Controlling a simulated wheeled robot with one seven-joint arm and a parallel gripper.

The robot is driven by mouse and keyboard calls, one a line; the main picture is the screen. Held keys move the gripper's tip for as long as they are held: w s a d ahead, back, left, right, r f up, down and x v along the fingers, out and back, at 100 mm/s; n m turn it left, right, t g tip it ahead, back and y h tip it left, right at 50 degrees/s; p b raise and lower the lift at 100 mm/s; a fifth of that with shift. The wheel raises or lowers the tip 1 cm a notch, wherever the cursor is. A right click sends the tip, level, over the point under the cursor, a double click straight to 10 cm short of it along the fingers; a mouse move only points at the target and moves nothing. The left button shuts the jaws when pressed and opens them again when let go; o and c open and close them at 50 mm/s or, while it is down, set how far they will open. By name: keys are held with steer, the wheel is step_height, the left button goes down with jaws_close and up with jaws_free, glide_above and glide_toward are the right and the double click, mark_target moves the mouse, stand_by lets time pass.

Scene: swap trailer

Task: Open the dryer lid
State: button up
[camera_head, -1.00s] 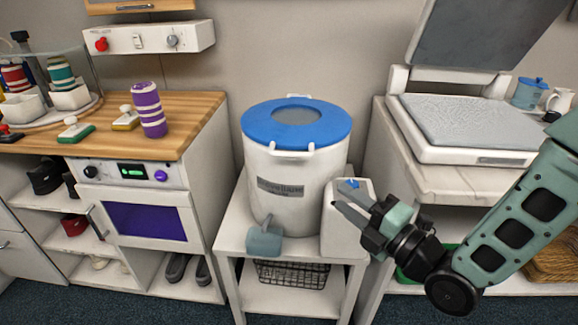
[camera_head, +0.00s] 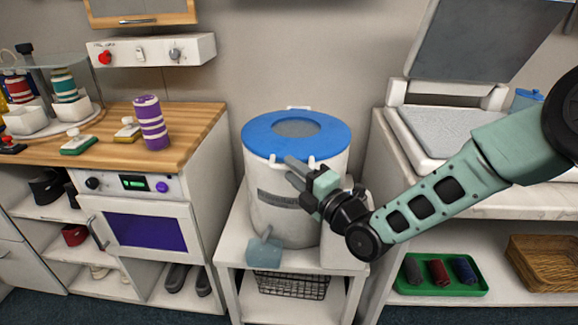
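The dryer is a white drum (camera_head: 262,205) on a small white table. Its round blue lid (camera_head: 262,133) has a grey window in the middle and lies flat and closed on top. A white handle (camera_head: 274,159) sticks out at the lid's front edge, and a white hinge (camera_head: 298,109) shows at the back. My gripper (camera_head: 291,168) is in front of the drum's right side, just below the lid's front rim near the handle. Its two fingers look parted, with nothing between them. I cannot tell whether a fingertip touches the rim.
A white box stands right of the drum, partly behind my arm. A wooden counter (camera_head: 195,118) is left. An open press (camera_head: 420,150) is right. A green tray (camera_head: 470,286) sits on the lower right shelf.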

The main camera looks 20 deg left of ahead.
steer(key=shift+x, duration=1.1)
